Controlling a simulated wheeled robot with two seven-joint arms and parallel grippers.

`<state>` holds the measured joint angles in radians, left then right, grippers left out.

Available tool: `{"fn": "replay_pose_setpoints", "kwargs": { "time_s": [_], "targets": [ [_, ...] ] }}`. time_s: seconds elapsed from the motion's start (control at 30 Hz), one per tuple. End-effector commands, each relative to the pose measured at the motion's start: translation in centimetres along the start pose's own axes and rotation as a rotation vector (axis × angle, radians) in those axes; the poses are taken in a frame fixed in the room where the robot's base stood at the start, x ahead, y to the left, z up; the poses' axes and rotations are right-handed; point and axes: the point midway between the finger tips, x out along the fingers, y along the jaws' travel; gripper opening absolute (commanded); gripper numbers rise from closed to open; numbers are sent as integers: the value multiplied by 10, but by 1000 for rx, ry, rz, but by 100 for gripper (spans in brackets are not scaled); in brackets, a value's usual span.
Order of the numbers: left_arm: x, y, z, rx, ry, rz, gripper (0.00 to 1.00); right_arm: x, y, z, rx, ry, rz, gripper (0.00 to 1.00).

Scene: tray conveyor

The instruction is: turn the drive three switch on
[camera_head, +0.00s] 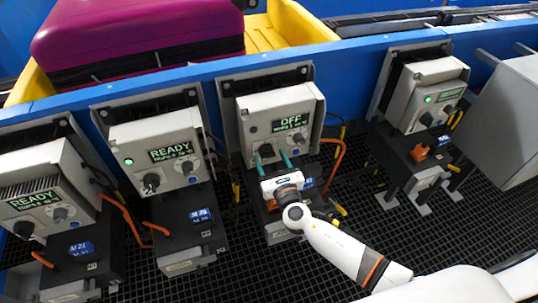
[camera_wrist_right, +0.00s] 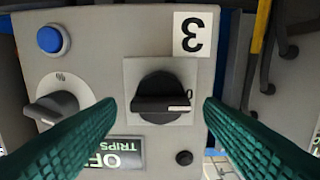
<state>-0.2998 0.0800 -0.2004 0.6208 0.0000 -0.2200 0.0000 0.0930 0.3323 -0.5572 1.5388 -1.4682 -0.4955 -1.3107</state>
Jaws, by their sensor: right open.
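The drive three box (camera_head: 280,118) is the third from the left, and its display (camera_head: 290,123) reads OFF. In the right wrist view, its black rotary switch (camera_wrist_right: 165,92) sits on a square plate below a label with an upside-down 3 (camera_wrist_right: 192,35). The switch bar lies horizontal, its white mark at the right by a 0. My right gripper (camera_head: 271,158) is open in front of the box. Its green fingers (camera_wrist_right: 160,104) stand on either side of the switch, with a visible gap on each side. My left gripper is not in view.
A grey knob (camera_wrist_right: 57,102) and a blue button (camera_wrist_right: 50,39) sit beside the switch. Neighbouring drive boxes (camera_head: 158,135) (camera_head: 430,95) stand on both sides; the second reads READY. A magenta suitcase (camera_head: 130,35) lies in a yellow tray (camera_head: 300,22) behind the blue rail. Orange cables hang between the boxes.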

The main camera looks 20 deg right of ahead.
Motion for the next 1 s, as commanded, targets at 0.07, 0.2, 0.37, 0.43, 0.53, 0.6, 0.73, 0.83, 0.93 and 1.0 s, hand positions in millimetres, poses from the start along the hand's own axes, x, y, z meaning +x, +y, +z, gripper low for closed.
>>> {"fn": "replay_pose_setpoints", "kwargs": {
  "time_s": [0.07, 0.2, 0.37, 0.43, 0.53, 0.6, 0.73, 0.83, 0.93, 1.0],
  "targets": [
    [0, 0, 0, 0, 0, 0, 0, 9, 0, 0, 0, 0, 0, 62],
    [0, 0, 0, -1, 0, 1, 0, 17, 0, 0, -1, 0, 0, 62],
    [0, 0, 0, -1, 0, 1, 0, 19, 0, 0, 0, -1, 0, 62],
    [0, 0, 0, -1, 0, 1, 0, 19, 0, 0, 0, -1, 0, 62],
    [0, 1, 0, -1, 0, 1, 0, 18, 0, 0, 0, -1, 0, 55],
    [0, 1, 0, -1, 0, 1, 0, 18, 0, 0, 1, -1, 0, 44],
    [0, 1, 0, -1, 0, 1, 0, 18, 0, 0, 1, -1, 0, 23],
    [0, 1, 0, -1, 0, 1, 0, 18, 0, 0, 1, -1, 0, 17],
    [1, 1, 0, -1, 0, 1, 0, 18, 0, 1, 8, -1, 1, 17],
    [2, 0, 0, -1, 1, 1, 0, 18, 0, 1, 21, -1, 1, 17]
  ]
}}
